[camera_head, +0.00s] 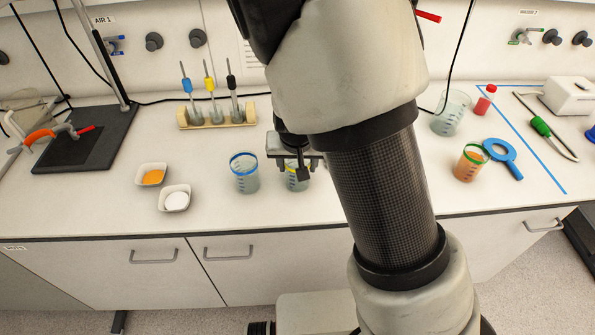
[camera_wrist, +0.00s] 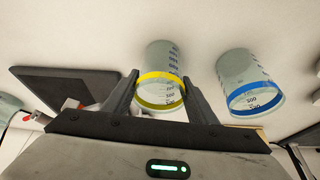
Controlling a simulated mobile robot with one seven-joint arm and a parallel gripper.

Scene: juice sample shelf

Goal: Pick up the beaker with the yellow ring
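The clear beaker with the yellow ring (camera_head: 297,184) stands on the white counter, partly hidden by my gripper and arm. My gripper (camera_head: 300,172) is above it, pointing down. In the wrist view, the yellow-ringed beaker (camera_wrist: 161,85) lies between the two spread fingers of my gripper (camera_wrist: 162,78), one on each side near its rim. The gripper looks open; contact with the glass cannot be made out. A similar beaker with a blue ring (camera_head: 244,174) stands just to the left in the head view, and to the right in the wrist view (camera_wrist: 250,85).
A rack (camera_head: 216,117) stands behind. The counter's front edge is close.

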